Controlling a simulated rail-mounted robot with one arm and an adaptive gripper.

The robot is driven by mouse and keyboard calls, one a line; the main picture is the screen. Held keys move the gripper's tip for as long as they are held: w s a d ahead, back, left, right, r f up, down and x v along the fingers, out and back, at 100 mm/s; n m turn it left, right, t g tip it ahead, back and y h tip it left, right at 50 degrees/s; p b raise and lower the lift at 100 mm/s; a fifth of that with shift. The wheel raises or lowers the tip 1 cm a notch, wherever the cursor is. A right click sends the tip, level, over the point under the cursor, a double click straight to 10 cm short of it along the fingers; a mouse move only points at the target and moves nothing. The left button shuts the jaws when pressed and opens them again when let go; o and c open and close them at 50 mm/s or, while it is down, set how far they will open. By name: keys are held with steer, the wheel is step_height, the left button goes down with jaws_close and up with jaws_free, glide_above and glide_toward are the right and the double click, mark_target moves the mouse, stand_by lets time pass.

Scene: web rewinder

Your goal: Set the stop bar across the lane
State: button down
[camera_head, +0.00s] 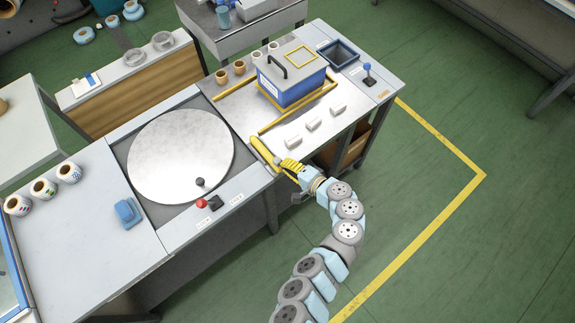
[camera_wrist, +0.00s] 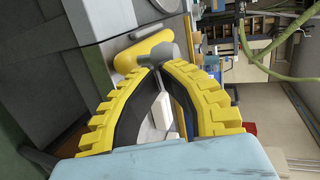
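The stop bar (camera_head: 261,151) is a yellow rounded bar at the turntable-side end of the front yellow rail (camera_head: 290,112). It points from the rail end toward the table's front edge, beside the lane (camera_head: 235,108), whose mouth is open. In the wrist view the bar (camera_wrist: 140,54) carries a grey round knob (camera_wrist: 156,54). My gripper (camera_head: 281,164) is at the bar's front end. In the wrist view the yellow fingertips (camera_wrist: 158,66) come together at the knob and look closed on it; the exact contact is partly hidden.
A blue box (camera_head: 292,88) with a grey lid stands in the lane's far part. Several white blocks (camera_head: 313,124) lie in front of the rail. A round metal turntable (camera_head: 180,155) is at the left, with a red-knobbed lever (camera_head: 202,203). A blue-knobbed lever (camera_head: 368,72) stands at the right.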

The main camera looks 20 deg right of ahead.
mark_target(274, 157)
steer(key=shift+w, duration=0.1)
steer(key=w+b, duration=0.1)
steer(key=w, duration=0.1)
steer(key=w+a+b, duration=0.1)
steer(key=w, duration=0.1)
steer(key=w+b, duration=0.1)
steer(key=w, duration=0.1)
steer(key=shift+w+a+f, duration=0.15)
steer(key=shift+a, duration=0.2)
steer(key=shift+w+a, duration=0.1)
steer(key=shift+w, duration=0.6)
steer(key=shift+s+r, duration=0.4)
steer(key=shift+s, duration=0.15)
steer(key=v, duration=1.3)
steer(key=shift+d, duration=0.25)
steer(key=shift+w+f, duration=0.1)
steer(key=shift+w, duration=0.05)
